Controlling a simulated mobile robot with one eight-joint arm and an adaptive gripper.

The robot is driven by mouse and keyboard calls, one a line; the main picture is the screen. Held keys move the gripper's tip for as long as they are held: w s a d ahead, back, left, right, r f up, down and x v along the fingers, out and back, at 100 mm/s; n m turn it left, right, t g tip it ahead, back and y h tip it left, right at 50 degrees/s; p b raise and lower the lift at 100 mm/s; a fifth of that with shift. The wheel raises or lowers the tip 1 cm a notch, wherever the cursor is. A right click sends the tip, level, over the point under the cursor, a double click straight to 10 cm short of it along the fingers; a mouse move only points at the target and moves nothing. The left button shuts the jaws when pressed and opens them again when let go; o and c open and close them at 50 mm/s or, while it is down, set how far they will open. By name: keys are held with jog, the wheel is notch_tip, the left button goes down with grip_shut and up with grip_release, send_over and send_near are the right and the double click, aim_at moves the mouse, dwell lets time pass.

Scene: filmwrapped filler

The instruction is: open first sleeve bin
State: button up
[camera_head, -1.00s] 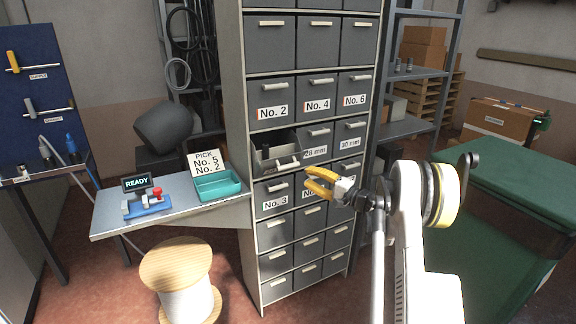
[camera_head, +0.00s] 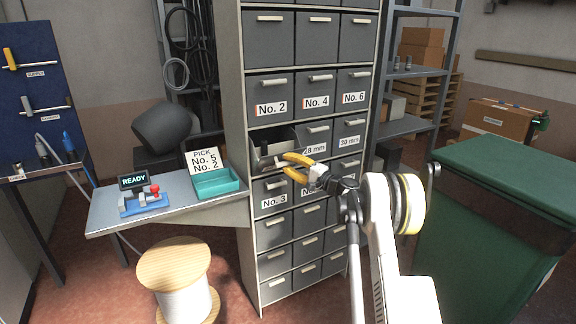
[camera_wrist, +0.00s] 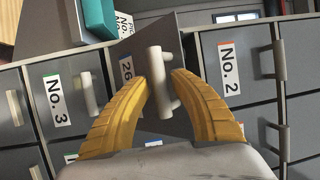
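The sleeve bin (camera_head: 262,157) in the left column, between the No. 2 and No. 3 bins, is partly pulled out, with its dark inside showing from above. In the wrist view its label reads "26", the rest hidden by a finger. Its pale bar handle (camera_wrist: 158,80) lies between my yellow fingertips. My gripper (camera_head: 284,162) is at the front of this bin. It is open, with a finger on each side of the handle (camera_wrist: 160,84) and narrow gaps visible; I cannot tell whether either finger touches it.
The No. 2 bin (camera_head: 271,96), the No. 3 bin (camera_head: 272,196) and the 30 mm bin (camera_head: 349,134) are closed around it. A side table (camera_head: 120,219) with a teal tray (camera_head: 215,184) stands left of the cabinet. A wooden spool (camera_head: 176,264) stands on the floor in front.

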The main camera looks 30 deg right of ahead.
grip_shut()
jog(key=shift+w+r+p, duration=0.4)
jog(key=shift+w+r, duration=0.35)
jog(key=shift+r, duration=0.25)
grip_release()
jog(key=shift+s, duration=0.1)
jog(key=shift+s+d, duration=0.1)
jog(key=v, duration=1.1)
jog(key=shift+s, duration=0.35)
